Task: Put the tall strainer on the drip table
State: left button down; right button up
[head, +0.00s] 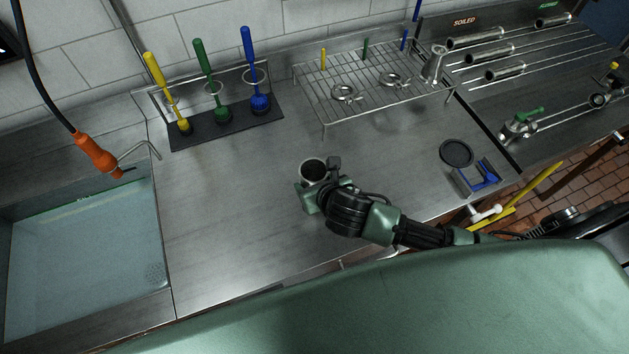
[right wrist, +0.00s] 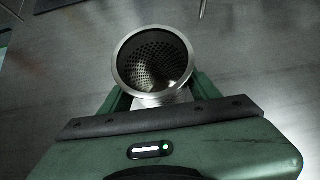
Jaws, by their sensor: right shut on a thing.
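The tall strainer (head: 313,169) is a round metal cylinder with a perforated inside, seen from above with its open mouth up. My right gripper (head: 310,190) is shut on it over the middle of the steel counter. In the right wrist view the strainer (right wrist: 152,60) sits between the green fingers; its lower part is hidden. I cannot tell whether its bottom touches the counter. The drip table (head: 364,100) is a wire rack on legs behind and right of the gripper. My left gripper is not in view.
Coloured brushes (head: 205,80) stand back left. A water-filled sink (head: 85,250) is left. A black disc (head: 456,153) and blue-lined holder (head: 478,178) lie right.

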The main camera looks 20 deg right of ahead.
jog(key=o, duration=1.6)
jog(key=shift+c, duration=0.2)
jog(key=b+v, duration=0.2)
jog(key=v, duration=1)
jog(key=shift+s, duration=0.1)
